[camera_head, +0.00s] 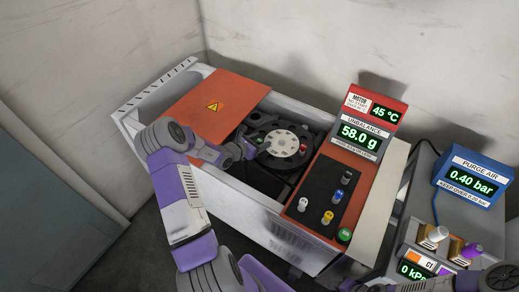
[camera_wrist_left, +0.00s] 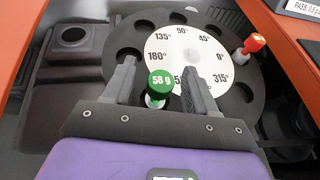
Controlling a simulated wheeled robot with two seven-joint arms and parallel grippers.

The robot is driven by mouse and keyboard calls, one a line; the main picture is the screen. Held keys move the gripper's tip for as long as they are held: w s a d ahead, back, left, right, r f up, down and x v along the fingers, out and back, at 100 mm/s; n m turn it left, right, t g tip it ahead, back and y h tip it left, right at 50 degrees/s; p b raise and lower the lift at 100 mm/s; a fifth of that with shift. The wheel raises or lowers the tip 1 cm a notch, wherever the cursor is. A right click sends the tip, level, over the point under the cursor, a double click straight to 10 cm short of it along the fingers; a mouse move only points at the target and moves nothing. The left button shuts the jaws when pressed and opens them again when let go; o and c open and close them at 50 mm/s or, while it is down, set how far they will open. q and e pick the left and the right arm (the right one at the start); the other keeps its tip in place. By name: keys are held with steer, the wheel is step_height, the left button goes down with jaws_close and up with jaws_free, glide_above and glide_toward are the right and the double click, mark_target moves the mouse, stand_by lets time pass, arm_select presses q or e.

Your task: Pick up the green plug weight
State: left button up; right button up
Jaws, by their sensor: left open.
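The green plug weight (camera_wrist_left: 159,82), marked 58 g on its top, stands upright at the near edge of the white angle dial (camera_wrist_left: 185,55) in the left wrist view. In the head view it is a small green spot (camera_head: 261,140) by the dial. My left gripper (camera_wrist_left: 160,80) is open, with one finger on each side of the green plug weight; I cannot tell whether either finger touches it. In the head view my left gripper (camera_head: 254,147) reaches over the near left of the black rotor. My right gripper is not in view.
A red plug (camera_wrist_left: 254,43) stands on the rotor's far right. An orange cover (camera_head: 215,103) lies left of the rotor. The white housing wall (camera_head: 245,205) runs in front.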

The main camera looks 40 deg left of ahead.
arm_select(q)
steer(key=shift+x, duration=0.8)
steer(key=shift+r, duration=0.1)
jaws_close()
